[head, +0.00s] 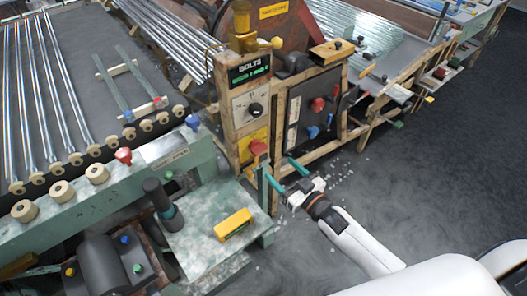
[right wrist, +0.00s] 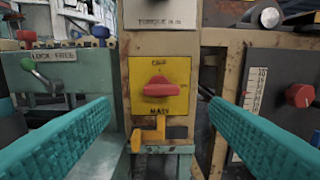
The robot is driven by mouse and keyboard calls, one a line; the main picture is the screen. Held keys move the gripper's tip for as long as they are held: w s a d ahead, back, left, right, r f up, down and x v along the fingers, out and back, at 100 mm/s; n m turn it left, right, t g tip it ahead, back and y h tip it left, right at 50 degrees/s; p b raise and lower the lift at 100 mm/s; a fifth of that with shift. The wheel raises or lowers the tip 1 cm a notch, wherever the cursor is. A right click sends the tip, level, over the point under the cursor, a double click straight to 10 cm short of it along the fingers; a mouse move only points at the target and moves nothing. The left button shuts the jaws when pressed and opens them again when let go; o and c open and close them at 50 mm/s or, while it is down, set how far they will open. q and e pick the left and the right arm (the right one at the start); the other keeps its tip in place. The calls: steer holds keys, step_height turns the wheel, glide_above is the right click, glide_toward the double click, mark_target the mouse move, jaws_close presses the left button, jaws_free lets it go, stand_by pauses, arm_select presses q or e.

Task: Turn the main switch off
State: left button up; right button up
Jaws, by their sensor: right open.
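The main switch is a red knob (right wrist: 158,87) on a yellow plate (right wrist: 178,104) lettered "MAIN" below it. Its grip lies roughly level; the small word above it is too blurred to read. In the head view the red knob (head: 258,146) shows low on the front of the wooden post. My right gripper (head: 286,175) is open and empty, with its teal fingers pointing at the post. In the right wrist view the fingers (right wrist: 160,107) stand left and right of the knob, apart from it and nearer the camera. My left gripper is not in view.
A yellow bracket (right wrist: 151,132) sticks out below the plate. A green bench with a "LOCK FREE" lever (right wrist: 38,75) stands left of the post. A dark panel (head: 312,105) with red and blue knobs is at right. Open floor (head: 420,190) lies further right.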

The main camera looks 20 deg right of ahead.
mark_target(262, 151)
steer(key=x, duration=0.9)
steer(key=shift+w+f, duration=0.2)
steer(key=shift+w, duration=0.2)
steer(key=shift+c, duration=0.3)
steer(key=c, duration=0.9)
